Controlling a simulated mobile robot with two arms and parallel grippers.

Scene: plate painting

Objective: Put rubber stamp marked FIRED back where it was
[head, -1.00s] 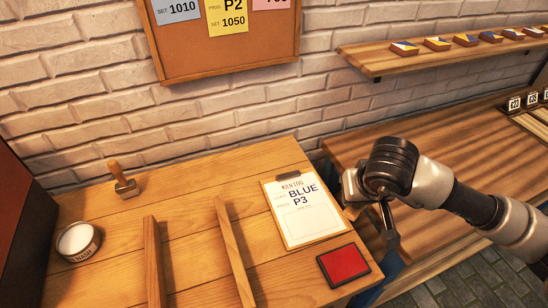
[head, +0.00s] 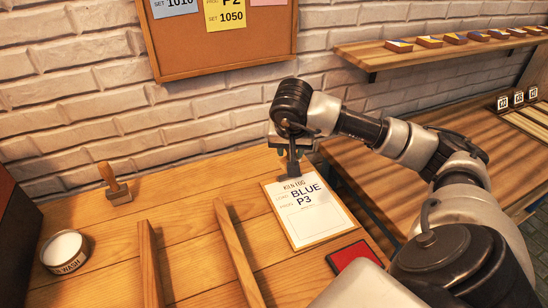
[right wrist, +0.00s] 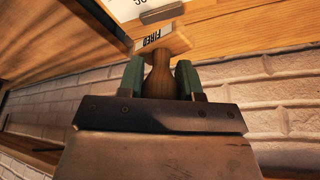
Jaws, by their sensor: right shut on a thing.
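The rubber stamp (right wrist: 160,62) has a wooden handle and a block with a label reading FIRED in the right wrist view. My right gripper (right wrist: 160,80) is shut on its handle, between green finger pads. In the head view my right gripper (head: 290,148) is above the top end of the clipboard (head: 308,225), near the back edge of the wooden table (head: 195,185). The stamp is mostly hidden there behind the gripper. My left gripper is not in view.
Another wooden-handled stamp (head: 115,188) stands at the table's back left. A round wash tin (head: 64,252), two wooden rails (head: 238,262) and a red ink pad (head: 352,254) are on the table. A second bench (head: 400,195) lies to the right. The table behind the rails is clear.

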